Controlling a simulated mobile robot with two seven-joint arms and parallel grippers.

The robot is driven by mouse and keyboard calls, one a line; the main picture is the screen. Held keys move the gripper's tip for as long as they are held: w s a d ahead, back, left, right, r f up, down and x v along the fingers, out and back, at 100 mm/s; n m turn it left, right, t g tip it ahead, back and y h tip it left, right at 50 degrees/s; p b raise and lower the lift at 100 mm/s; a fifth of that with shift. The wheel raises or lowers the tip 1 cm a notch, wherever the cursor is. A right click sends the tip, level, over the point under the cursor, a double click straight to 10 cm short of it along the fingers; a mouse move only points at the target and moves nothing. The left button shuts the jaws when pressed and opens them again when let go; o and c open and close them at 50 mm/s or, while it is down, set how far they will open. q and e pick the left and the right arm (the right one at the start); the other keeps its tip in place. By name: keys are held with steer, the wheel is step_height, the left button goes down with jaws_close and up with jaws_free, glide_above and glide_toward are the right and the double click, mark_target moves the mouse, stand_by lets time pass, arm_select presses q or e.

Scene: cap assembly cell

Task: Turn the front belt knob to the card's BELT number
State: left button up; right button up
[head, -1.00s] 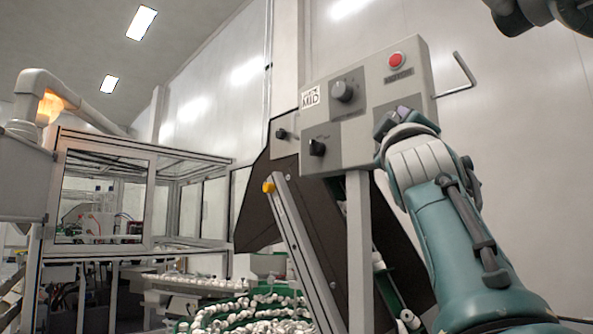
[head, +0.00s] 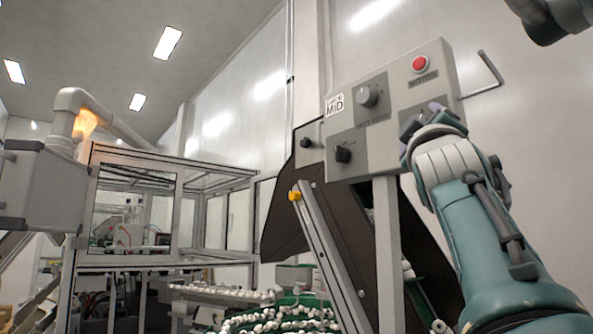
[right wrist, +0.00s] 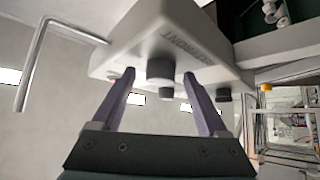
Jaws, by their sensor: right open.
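The grey control panel (head: 452,72) stands on a post in the head view. Its front carries a knob with a pale pointer (head: 366,95) and a dark lower knob (head: 342,154). My right gripper (head: 425,112) is at the panel's lower right and hides what is behind it. In the right wrist view, my right gripper (right wrist: 161,98) is open. A dark round knob (right wrist: 160,70) stands beyond and between its fingertips, beside upside-down lettering ending in "FRONT". I cannot tell any contact. A white card (head: 335,104) reads "MID"; its smaller line is illegible. My left gripper is not in view.
A red button (head: 419,64) is at the panel's top. A bent bar (head: 487,75) sticks out to its right. A small side knob (head: 306,142) is at the left. A yellow-capped rail (head: 318,235) and a glazed frame (head: 135,205) stand further left.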

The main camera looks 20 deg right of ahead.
steer(key=shift+f, duration=0.1)
steer(key=b+v, duration=0.4)
steer(key=v, duration=0.6)
